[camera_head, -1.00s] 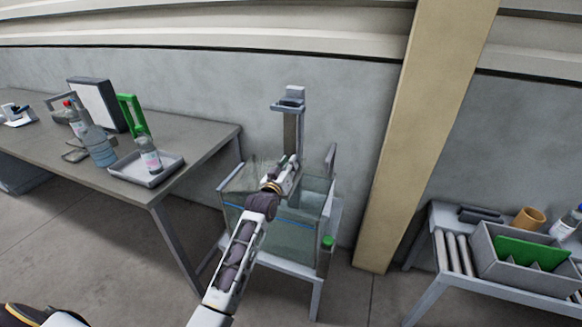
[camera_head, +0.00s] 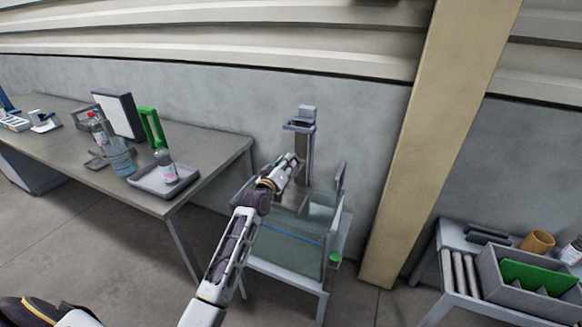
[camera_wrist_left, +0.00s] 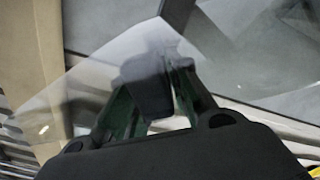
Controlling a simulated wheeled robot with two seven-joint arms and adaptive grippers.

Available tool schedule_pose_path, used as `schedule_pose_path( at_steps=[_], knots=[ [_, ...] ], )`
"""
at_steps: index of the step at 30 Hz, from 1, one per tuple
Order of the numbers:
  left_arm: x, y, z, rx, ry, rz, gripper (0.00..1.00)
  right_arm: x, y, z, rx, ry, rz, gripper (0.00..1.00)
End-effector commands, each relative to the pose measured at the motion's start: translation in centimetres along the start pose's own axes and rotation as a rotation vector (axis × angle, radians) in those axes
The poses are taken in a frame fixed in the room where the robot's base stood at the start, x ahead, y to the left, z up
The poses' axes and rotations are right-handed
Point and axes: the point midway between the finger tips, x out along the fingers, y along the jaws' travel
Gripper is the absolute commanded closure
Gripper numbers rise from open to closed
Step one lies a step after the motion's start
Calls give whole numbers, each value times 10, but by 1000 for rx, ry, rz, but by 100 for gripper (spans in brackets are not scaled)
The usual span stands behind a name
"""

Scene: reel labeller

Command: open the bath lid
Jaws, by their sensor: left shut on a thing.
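The glass-walled bath (camera_head: 285,250) stands on a pale stand in the middle of the head view, with a blue line along its front. My left gripper (camera_head: 290,162) is above the back of the bath, in front of the upright post. In the left wrist view, the left gripper (camera_wrist_left: 150,88) is shut on a dark block, the lid handle (camera_wrist_left: 148,82). The clear lid (camera_wrist_left: 85,88) spreads beside the handle there and looks tilted. In the head view, my arm covers part of the bath, and the lid's outline is hard to make out.
A grey post (camera_head: 306,135) with a bracket stands behind the bath. A table (camera_head: 215,145) with bottles and a tray (camera_head: 150,181) is on the left. A tan pillar (camera_head: 435,130) and a bench with a grey box (camera_head: 490,275) are on the right.

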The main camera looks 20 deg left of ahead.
Motion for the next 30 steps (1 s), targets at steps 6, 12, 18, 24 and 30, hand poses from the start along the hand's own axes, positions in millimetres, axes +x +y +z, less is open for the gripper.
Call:
schedule_pose_path(
  at_steps=[6, 12, 18, 24, 30],
  knots=[
    [0, -2, -30, -77, 6, 2, 100, -15, -17, 0, 3, -2, -18, 60],
    [0, -9, -55, -158, 5, 2, 100, -26, -22, -3, 3, 0, -24, 60],
    [0, -20, -84, -255, 6, 2, 100, -34, -14, -4, 2, 0, -16, 60],
    [0, -38, -118, -377, 6, 2, 100, -39, -6, -4, 4, 0, -8, 60],
    [0, -64, -154, -518, 7, 2, 100, -39, -4, -3, 3, 0, -6, 60]
  ],
)
